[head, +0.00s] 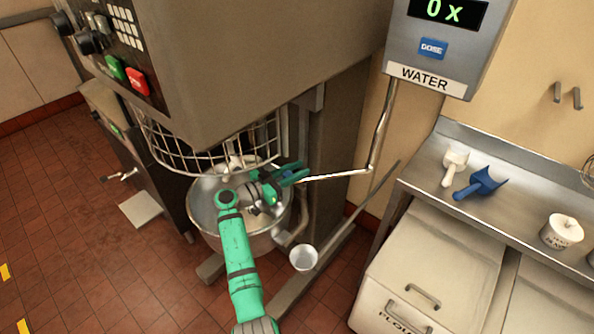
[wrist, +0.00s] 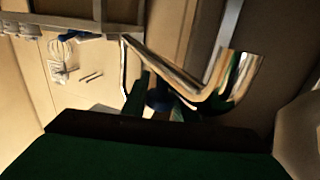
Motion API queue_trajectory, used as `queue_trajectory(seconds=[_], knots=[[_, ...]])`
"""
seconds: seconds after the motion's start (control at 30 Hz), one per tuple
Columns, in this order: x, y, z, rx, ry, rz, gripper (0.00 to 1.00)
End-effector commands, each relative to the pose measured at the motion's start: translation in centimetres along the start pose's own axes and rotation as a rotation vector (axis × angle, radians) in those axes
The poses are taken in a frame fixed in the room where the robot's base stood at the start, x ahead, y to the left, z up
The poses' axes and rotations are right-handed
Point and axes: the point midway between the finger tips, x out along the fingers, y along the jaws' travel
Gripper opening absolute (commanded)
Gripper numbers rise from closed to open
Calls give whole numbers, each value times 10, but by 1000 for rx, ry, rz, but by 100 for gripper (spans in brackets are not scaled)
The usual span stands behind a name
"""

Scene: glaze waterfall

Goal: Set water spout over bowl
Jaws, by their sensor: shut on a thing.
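The water spout (head: 335,175) is a thin shiny metal tube. It drops from the grey WATER dispenser (head: 475,85), bends, and runs left to my gripper (head: 293,174). My gripper is shut on the spout near its left end, at the right rim of the bowl. The steel mixer bowl (head: 207,218) sits under the mixer head, partly hidden by my green arm. In the wrist view, the shiny spout (wrist: 165,70) crosses in front of my gripper and bends upward at right. The spout's outlet is hidden in the head view, so I cannot tell whether it is over the bowl.
A wire guard (head: 180,158) hangs above the bowl.

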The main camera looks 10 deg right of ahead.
Motion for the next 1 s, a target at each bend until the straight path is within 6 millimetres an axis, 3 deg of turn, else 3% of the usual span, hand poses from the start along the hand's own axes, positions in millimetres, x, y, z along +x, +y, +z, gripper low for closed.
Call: queue_trajectory(seconds=[0.23,0.27,0.33,0.73,1.0], knots=[[0,0,2,-3,-1,0,0],[0,0,2,-3,-1,0,28],[0,0,2,-3,-1,-1,43],[-10,-2,0,-1,0,-7,43],[-55,-2,1,-3,0,-8,43]])
